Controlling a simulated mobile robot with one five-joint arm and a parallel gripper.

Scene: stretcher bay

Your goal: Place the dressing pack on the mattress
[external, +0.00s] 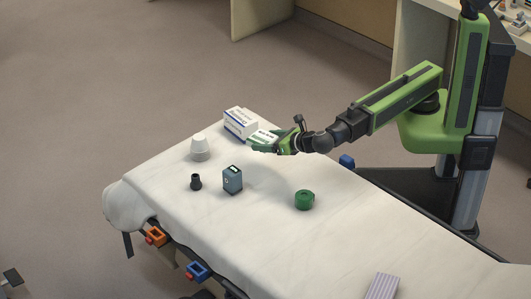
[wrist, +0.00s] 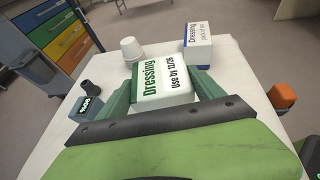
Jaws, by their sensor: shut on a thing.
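The dressing pack (wrist: 163,80) is a white block with green lettering "Dressing" and "Use by". My gripper (external: 264,143) is shut on it, with a green finger on each side in the wrist view (wrist: 165,92). In the external view the pack (external: 264,136) is at the jaws, partly hidden by them. The mattress (external: 265,235) is white and lies under my gripper. I cannot tell whether the pack touches it.
A white and blue box (external: 240,123) stands just behind the pack. A white cup-like thing (external: 200,149), a small black piece (external: 196,182), a grey device (external: 232,180) and a green roll (external: 304,200) are on the mattress. A striped block (external: 382,286) lies at the near end. Bare mattress lies between them.

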